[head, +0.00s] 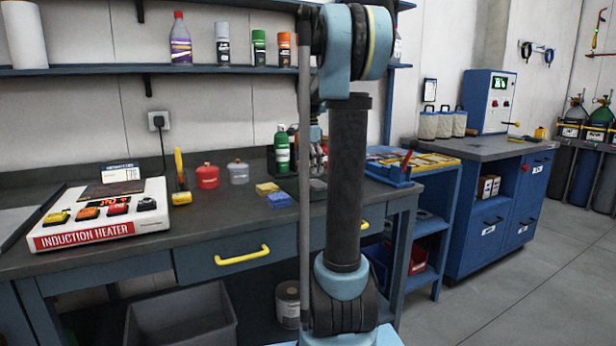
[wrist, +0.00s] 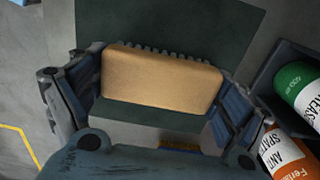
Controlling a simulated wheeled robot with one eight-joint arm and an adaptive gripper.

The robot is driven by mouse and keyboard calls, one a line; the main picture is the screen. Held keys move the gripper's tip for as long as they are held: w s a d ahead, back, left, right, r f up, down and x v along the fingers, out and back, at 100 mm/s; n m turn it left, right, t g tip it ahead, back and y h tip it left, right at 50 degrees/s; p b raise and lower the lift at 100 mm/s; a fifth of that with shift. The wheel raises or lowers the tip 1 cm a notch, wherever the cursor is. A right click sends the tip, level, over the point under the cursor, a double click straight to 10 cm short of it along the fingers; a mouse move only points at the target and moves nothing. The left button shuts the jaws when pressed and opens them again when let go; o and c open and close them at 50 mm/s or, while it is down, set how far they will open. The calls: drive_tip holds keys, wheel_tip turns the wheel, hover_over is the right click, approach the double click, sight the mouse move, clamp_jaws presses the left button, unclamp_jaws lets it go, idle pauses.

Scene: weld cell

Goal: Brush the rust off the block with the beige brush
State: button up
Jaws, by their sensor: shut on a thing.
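The beige brush (wrist: 161,78) is between the two fingers of my gripper (wrist: 155,92) in the wrist view, and the gripper is shut on it. Its smooth beige back faces the camera, and a row of dark bristles shows along its upper edge. Under it lies a dark green mat (wrist: 160,20). In the head view my gripper (head: 316,155) is over the back of the workbench, largely hidden behind my arm. I cannot make out the rusty block in either view. Whether the bristles touch anything cannot be seen.
A dark tray wall (wrist: 270,72) with a green bottle (wrist: 298,88) and an orange-labelled can (wrist: 287,157) is close right of my gripper.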

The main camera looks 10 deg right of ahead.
drive_tip(key=shift+r, duration=2.2)
